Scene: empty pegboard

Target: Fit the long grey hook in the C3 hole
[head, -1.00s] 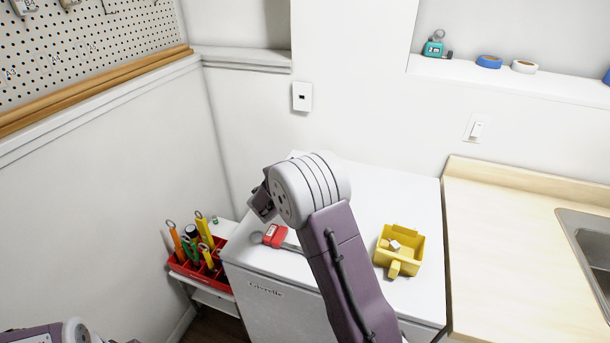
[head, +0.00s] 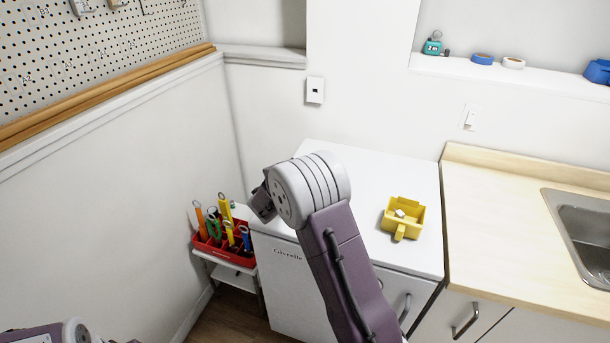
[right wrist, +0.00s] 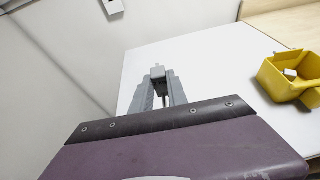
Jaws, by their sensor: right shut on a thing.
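My right gripper (head: 262,204) is on the arm rising in front of the white cabinet, and its fingers are mostly hidden behind my wrist in the head view. In the right wrist view the right gripper (right wrist: 160,78) is shut on a small grey piece with a thin rod, seemingly the long grey hook (right wrist: 158,72). Most of the hook's length is hidden. The pegboard (head: 100,50) is on the left wall at the upper left, away from the gripper. Its C3 hole cannot be made out. Only part of my left arm shows at bottom left; its gripper is out of view.
A yellow bin (head: 413,226) with a small pale piece inside stands on the white cabinet (head: 385,180). A red tool caddy (head: 232,252) is left of the cabinet. A wooden ledge (head: 120,92) runs below the pegboard. A counter with a sink (head: 590,235) is at right.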

